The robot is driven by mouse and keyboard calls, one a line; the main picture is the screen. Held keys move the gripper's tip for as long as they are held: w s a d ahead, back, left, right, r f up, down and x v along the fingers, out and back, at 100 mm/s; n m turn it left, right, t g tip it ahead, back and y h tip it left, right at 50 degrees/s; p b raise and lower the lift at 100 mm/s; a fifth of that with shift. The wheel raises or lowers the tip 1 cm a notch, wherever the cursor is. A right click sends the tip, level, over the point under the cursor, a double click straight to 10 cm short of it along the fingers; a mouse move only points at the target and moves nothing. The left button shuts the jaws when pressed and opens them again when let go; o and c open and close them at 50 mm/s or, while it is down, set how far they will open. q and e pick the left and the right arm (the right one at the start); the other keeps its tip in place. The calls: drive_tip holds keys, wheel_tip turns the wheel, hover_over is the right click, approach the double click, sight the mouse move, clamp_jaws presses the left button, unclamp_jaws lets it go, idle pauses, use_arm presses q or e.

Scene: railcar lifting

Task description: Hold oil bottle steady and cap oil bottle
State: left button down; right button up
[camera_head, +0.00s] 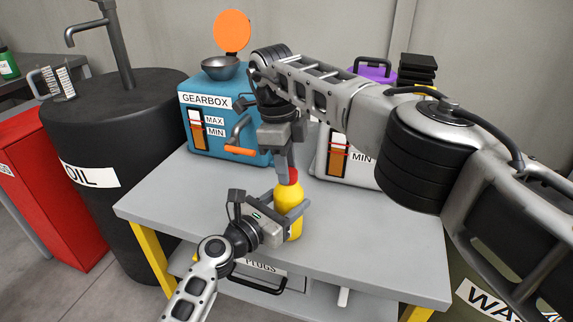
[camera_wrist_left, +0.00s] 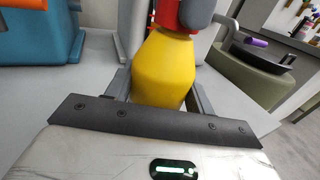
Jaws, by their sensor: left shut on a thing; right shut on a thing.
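The yellow oil bottle (camera_head: 289,201) stands upright on the grey table (camera_head: 365,245), near its front edge. My left gripper (camera_head: 290,212) is shut around the bottle's body from the front left. In the left wrist view the bottle (camera_wrist_left: 165,70) sits between its fingers. The red cap (camera_head: 291,177) is at the top of the bottle. My right gripper (camera_head: 288,168) comes down from above and is shut on the cap. The cap also shows at the top of the left wrist view (camera_wrist_left: 170,14). Whether the cap is fully seated cannot be told.
A blue gearbox (camera_head: 230,145) with an open round orange lid and a funnel stands behind left. A white gearbox-like box (camera_head: 345,165) is partly hidden behind my right arm. A black oil drum (camera_head: 120,150) stands left of the table. The table's right part is clear.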

drive_tip(key=shift+m, duration=0.8)
drive_tip(key=o, duration=1)
drive_tip(key=shift+r, duration=2.3)
drive_tip(key=shift+c, duration=0.2)
